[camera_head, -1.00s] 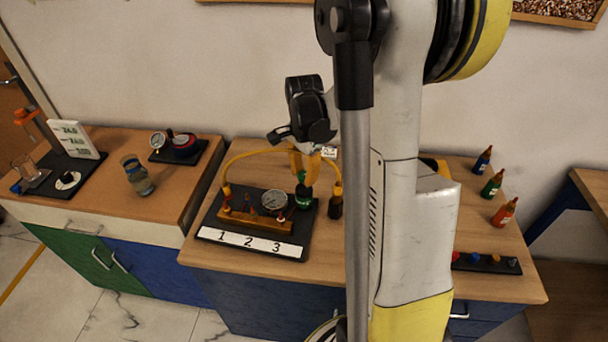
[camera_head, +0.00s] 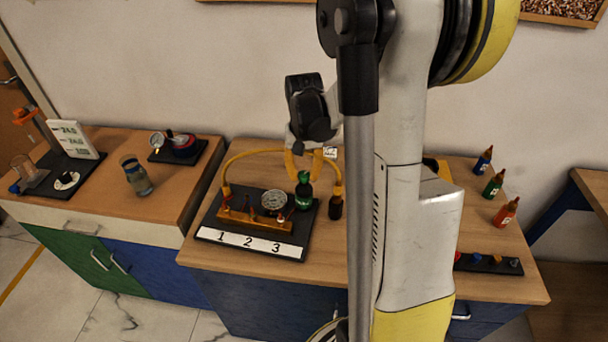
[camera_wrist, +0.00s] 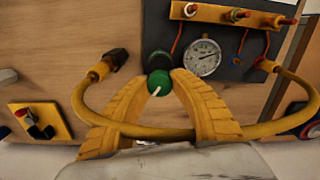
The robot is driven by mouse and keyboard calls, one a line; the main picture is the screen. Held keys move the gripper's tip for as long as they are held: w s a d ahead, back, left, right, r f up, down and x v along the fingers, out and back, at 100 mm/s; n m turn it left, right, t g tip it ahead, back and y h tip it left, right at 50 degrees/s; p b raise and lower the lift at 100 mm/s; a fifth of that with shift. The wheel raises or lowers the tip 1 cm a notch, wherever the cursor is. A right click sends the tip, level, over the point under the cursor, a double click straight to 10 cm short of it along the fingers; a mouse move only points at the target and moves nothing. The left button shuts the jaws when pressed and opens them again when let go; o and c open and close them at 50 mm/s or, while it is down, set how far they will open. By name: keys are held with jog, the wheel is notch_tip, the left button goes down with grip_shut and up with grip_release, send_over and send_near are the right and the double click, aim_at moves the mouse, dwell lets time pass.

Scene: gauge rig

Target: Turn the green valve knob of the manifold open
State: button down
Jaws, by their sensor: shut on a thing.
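The green valve knob (camera_wrist: 156,84) with a white pointer line lies between the tips of my yellow fingers in the wrist view. My gripper (camera_wrist: 161,75) is shut on it, one finger on each side. In the head view the green knob (camera_head: 303,178) tops a dark body with a green band, at the right of the black board (camera_head: 210,220). My gripper (camera_head: 304,172) reaches down onto it from above. The yellow manifold bar (camera_head: 255,222) with small red valves stands left of it.
A round gauge (camera_head: 274,200) stands close left of the knob. A yellow hose (camera_head: 240,157) arcs behind, near my fingers.

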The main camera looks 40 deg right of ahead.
aim_at(304, 174)
jog(key=n, duration=0.6)
dwell(0.6)
jog(key=c, duration=1.1)
grip_release()
jog(key=shift+o, duration=0.2)
notch_tip(304, 174, up, 12)
